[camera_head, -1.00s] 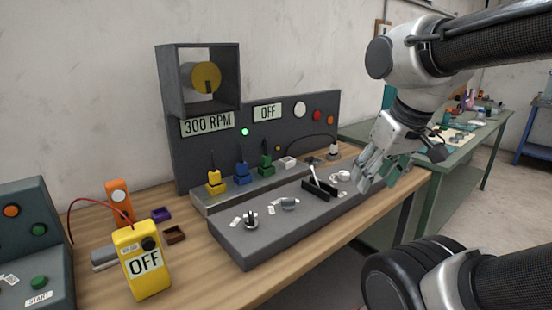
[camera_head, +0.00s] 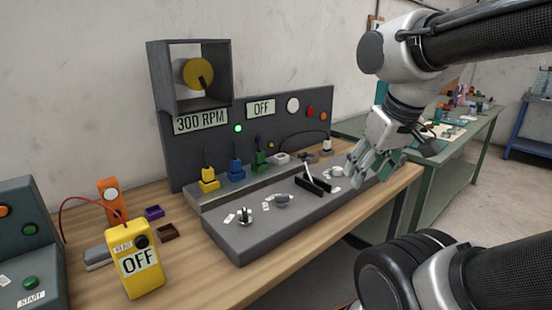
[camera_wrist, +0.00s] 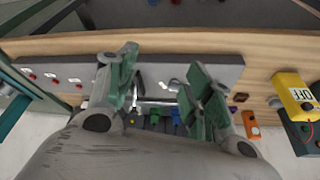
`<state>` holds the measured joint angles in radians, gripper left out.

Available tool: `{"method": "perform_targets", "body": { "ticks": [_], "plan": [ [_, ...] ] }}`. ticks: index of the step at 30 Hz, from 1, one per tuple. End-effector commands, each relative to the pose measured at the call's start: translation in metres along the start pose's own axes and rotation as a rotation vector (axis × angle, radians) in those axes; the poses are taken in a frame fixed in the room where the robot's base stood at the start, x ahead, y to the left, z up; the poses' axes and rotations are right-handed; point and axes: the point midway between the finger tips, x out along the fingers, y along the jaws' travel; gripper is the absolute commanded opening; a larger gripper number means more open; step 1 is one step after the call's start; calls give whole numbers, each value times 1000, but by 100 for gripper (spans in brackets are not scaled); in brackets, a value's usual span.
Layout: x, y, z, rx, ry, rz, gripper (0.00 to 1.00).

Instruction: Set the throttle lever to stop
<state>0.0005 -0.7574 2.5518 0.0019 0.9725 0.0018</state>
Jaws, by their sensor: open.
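The likely throttle lever (camera_head: 306,175) is a pale lever in a black slotted housing (camera_head: 317,187) on the sloping grey console (camera_head: 255,233). It leans up and to the left in the head view. No stop mark is legible. My gripper (camera_head: 368,168) is open and empty, to the right of the lever and above the console's right part. In the wrist view my gripper (camera_wrist: 165,95) has its fingers spread over the console (camera_wrist: 210,70). Small parts show between them, but I cannot tell which is the lever.
The back panel shows a 300 RPM display (camera_head: 201,120), an OFF display (camera_head: 261,109) and a lit green lamp (camera_head: 238,128). Yellow (camera_head: 208,182), blue (camera_head: 236,173) and green (camera_head: 259,163) plugs stand behind the console. A yellow OFF meter (camera_head: 137,270) stands at left. A green table (camera_head: 450,155) stands at right.

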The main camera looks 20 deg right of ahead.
Motion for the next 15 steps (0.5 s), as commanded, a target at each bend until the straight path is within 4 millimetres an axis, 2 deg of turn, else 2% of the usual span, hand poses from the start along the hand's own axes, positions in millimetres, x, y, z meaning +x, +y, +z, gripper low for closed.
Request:
{"method": "perform_targets", "body": {
  "ticks": [5, 9, 11, 15],
  "plan": [
    [3, 0, 0, 1, -14, 0, 51],
    [22, 1, -2, 6, -108, 2, 51],
    [30, 2, -16, 8, -152, 3, 51],
    [50, 4, -69, 8, -244, 4, 51]
  ]
}}
